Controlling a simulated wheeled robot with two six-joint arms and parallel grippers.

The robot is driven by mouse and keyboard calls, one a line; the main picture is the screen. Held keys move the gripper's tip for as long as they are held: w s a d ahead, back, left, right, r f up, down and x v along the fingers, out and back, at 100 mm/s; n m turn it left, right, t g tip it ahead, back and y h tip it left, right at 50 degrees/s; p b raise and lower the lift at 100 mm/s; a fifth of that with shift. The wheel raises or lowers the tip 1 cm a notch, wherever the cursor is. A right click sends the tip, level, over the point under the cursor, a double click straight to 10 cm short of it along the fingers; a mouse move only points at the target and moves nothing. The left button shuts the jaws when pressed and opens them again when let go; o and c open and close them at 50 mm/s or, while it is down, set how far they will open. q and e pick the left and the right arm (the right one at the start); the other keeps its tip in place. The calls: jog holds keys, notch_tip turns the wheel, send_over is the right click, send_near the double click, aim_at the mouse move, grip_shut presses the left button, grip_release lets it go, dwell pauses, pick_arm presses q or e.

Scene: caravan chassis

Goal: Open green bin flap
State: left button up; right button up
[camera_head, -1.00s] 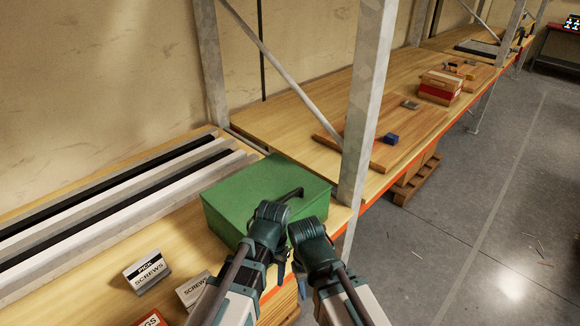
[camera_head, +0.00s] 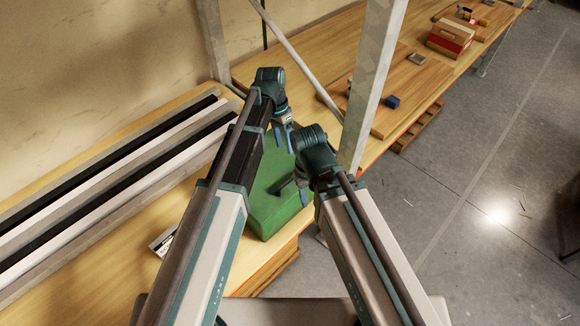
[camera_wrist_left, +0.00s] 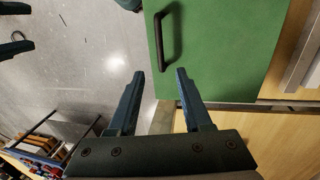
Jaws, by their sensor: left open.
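The green bin (camera_head: 268,212) stands on the wooden shelf, partly hidden behind my two arms in the head view. Its flap looks closed in the left wrist view (camera_wrist_left: 220,50), with a black bar handle (camera_wrist_left: 170,36) near its left edge. My left gripper (camera_head: 284,138) is over the far part of the bin in the head view. In the left wrist view its two fingers (camera_wrist_left: 157,84) are apart and empty, and the handle lies beyond them without visible contact. My right arm's wrist (camera_head: 314,150) is beside the bin's right side; its fingers are mostly hidden in the head view.
A grey metal post (camera_head: 370,85) rises just right of the bin, with a diagonal brace (camera_head: 295,58) behind. Long black-and-white rails (camera_head: 100,190) lie left. A blue block (camera_head: 392,102) and a red-and-white box (camera_head: 450,38) sit farther along. Open floor lies right.

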aim_at(291, 177)
pick_arm(q)
jog(key=shift+f, duration=0.15)
jog(key=f+b, duration=0.4)
jog(key=s+d+f+b, duration=0.1)
jog(key=f+b, duration=0.4)
jog(key=s+d+f+b, duration=0.1)
jog(key=f+b, duration=0.3)
jog(key=shift+f+b, duration=0.2)
jog(key=shift+b, duration=0.1)
grip_shut()
jog(key=shift+a+r, duration=0.1)
dwell(1.0)
